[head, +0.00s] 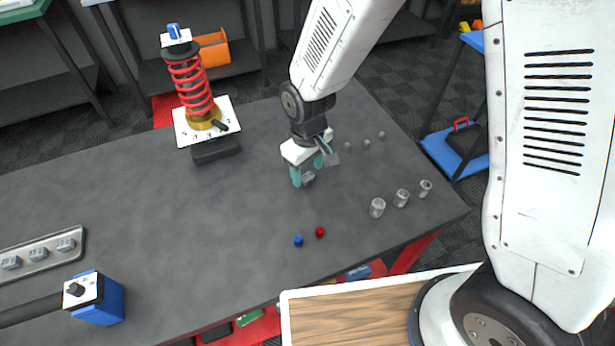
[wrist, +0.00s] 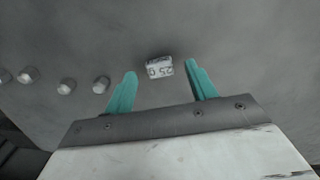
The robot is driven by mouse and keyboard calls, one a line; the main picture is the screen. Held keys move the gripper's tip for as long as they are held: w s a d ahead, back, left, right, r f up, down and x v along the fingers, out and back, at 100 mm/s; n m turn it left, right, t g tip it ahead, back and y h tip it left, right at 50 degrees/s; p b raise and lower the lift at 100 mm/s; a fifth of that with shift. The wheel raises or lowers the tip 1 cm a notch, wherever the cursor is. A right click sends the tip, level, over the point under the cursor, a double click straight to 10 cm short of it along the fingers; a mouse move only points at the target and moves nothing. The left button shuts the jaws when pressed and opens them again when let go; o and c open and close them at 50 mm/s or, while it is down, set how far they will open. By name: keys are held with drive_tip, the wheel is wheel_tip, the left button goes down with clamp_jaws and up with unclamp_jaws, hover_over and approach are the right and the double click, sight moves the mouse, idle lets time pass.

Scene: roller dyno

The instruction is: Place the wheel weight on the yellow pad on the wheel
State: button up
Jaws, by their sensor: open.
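The wheel weight (wrist: 159,67) is a small grey block with printed markings, lying on the dark bench top. It also shows in the head view (head: 309,178), small and beside the fingers. My gripper (head: 307,172) is low over the bench with its teal fingers pointing down. In the wrist view the open fingers (wrist: 161,70) are apart, with the weight between and slightly beyond their tips. I cannot tell whether either finger touches it. No wheel and no yellow pad are in view.
Three metal cylinders (head: 401,198) stand to the right, with small nuts (head: 367,142) behind. A blue ball (head: 298,240) and a red ball (head: 320,232) lie in front. A red spring strut (head: 192,90) stands behind left. A tray of grey blocks (head: 82,231) lies far left.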

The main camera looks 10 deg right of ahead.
drive_tip(key=shift+f, duration=0.75)
drive_tip(key=c, duration=1.1)
drive_tip(key=shift+r, duration=0.1)
